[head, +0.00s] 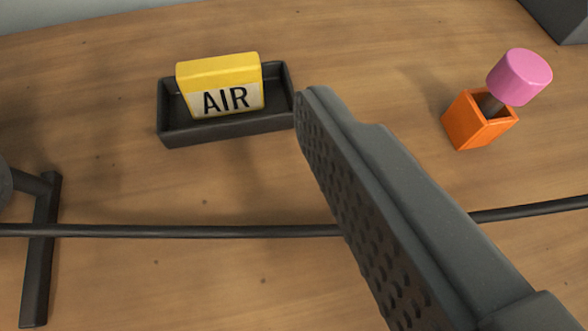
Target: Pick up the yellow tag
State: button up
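The yellow tag (218,73) stands upright in a shallow dark tray (228,129) at the upper left of the middle. Its top is yellow, and its pale front face reads "AIR" in black letters. One dark grey finger of my gripper (330,125) runs from the lower right up to the tray's right end in the picture. Its dimpled inner pad faces left, with nothing against it. The other finger is out of view. The visible finger is right of the tag, with a gap between them; whether its tip touches the tray, I cannot tell.
A dark bar (190,231) crosses the view in front of the tray, passing behind my finger. A dark upright piece (40,250) stands at left. An orange holder (477,125) with a pink-topped item (520,76) is at right. Wooden surface between is clear.

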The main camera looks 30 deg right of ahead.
aim_at(218, 76)
jog(key=shift+h, duration=0.5)
jog(key=w+d+f, duration=0.1)
jog(key=w+f, duration=0.1)
jog(key=w, duration=0.1)
jog(key=w+d+f+b, duration=0.1)
jog(key=w+f, duration=0.2)
jog(key=w, duration=0.1)
jog(key=w+d+f, duration=0.1)
jog(key=w+f, duration=0.2)
jog(key=w, duration=0.1)
jog(key=shift+w+d+f+b, duration=0.1)
jog(key=shift+d+f+b, duration=0.1)
jog(key=shift+f+b, duration=0.1)
jog(key=shift+r, duration=0.1)
jog(key=c, duration=1.1)
